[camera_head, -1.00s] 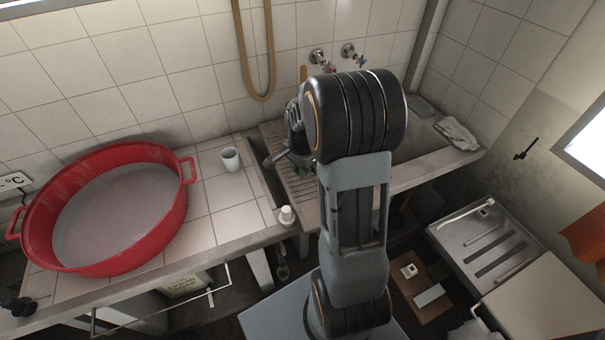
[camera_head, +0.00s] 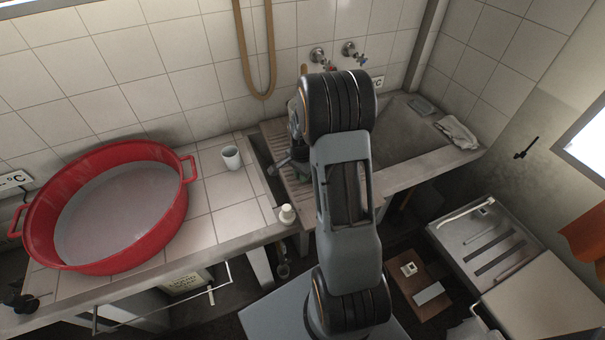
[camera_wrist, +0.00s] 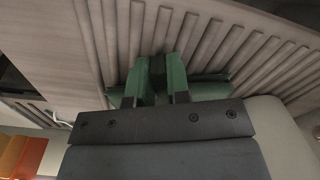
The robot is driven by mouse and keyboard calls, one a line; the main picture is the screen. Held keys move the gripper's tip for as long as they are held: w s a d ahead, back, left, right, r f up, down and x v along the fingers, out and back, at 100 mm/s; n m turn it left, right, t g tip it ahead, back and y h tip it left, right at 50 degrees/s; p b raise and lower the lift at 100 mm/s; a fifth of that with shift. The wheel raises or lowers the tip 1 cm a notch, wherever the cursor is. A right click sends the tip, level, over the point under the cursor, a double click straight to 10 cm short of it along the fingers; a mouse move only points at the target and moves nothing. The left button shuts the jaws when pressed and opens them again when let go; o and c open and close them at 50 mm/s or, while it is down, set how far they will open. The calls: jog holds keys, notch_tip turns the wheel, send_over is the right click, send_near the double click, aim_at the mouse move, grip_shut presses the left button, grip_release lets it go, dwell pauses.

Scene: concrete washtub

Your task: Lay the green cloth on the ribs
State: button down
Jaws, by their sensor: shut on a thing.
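The green cloth (camera_wrist: 210,88) shows in the wrist view, bunched at my gripper (camera_wrist: 160,78). My gripper is shut on the cloth, with green folds rising at the fingers and more spreading to either side. The ribs (camera_wrist: 205,42) of the wooden drainboard lie right behind the cloth in that view; whether the cloth touches them is unclear. In the head view the ribs (camera_head: 295,190) show left of my arm, and only a small bit of green shows beside the arm, which hides most of the gripper and cloth.
A red tub (camera_head: 180,215) and a white cup (camera_head: 231,157) stand on the tiled counter at left. A white-capped bottle (camera_head: 287,214) stands near its front edge. The concrete sink (camera_head: 400,135) lies right of the ribs, with a pale rag (camera_head: 458,133) on its rim.

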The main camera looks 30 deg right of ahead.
jog(key=shift+f, duration=0.2)
jog(key=c, duration=1.1)
grip_release()
jog(key=shift+r, duration=0.1)
notch_tip(320, 180, up, 12)
jog(key=s+a+r+n+t, duration=0.2)
jog(key=s+a+r+n, duration=0.2)
jog(key=s+a+n, duration=0.3)
jog(key=s+a+r+n+t, duration=0.1)
jog(key=s+a+r+n, duration=0.3)
jog(key=s+a+n, duration=0.3)
jog(key=shift+s+a+n+t, duration=0.4)
jog(key=shift+s+n, duration=0.2)
jog(key=shift+n, duration=0.2)
